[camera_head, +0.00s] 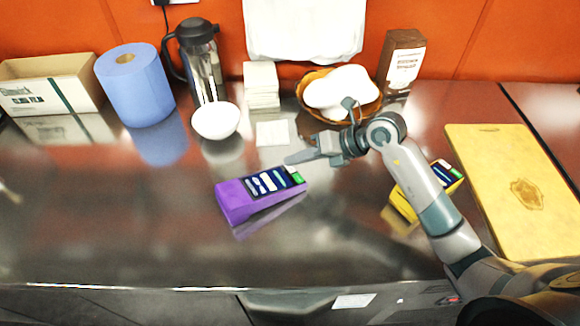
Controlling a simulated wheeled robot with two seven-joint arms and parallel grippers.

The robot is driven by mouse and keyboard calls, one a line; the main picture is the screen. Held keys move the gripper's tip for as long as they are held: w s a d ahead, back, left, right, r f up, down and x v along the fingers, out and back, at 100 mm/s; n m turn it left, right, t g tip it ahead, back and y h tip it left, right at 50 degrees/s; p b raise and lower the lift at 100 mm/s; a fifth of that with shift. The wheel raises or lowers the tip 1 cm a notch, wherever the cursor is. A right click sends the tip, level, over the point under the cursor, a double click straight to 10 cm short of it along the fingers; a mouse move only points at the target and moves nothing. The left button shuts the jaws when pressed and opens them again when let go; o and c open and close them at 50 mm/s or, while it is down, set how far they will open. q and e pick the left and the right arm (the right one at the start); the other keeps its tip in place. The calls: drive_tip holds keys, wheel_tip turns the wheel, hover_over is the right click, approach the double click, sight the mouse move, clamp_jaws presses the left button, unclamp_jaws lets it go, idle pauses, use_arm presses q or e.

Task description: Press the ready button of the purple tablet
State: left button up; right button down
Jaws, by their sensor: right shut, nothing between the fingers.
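The purple tablet (235,203) lies on the steel counter near the middle of the view, with a dark tilted screen (270,185) showing several pale bars. A green button (297,178) sits at the screen's right end. My right gripper (290,159) is shut and empty. Its tip points left and appears just behind the tablet's green end in the picture; I cannot tell its height above it. My left gripper is not in view.
A yellow tablet (404,203) stands partly behind my right forearm. A white bowl (216,121), a steel flask (199,62), a blue paper roll (135,85) and a basket (309,100) stand behind. A cutting board (500,190) lies right. The counter's left front is clear.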

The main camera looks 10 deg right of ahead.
drive_tip(key=shift+f, duration=0.4)
idle(0.6)
drive_tip(key=shift+r, duration=0.15)
drive_tip(key=shift+d+r+p, duration=0.1)
drive_tip(key=shift+r+p, duration=0.3)
drive_tip(key=shift+r, duration=0.3)
idle(0.3)
drive_tip(key=shift+w+d+r+p, duration=0.1)
drive_tip(key=shift+d+r+p, duration=0.05)
drive_tip(key=shift+r+p, duration=0.95)
drive_tip(key=shift+d+r+p, duration=0.15)
drive_tip(key=shift+r+p, duration=0.6)
drive_tip(key=shift+r, duration=0.65)
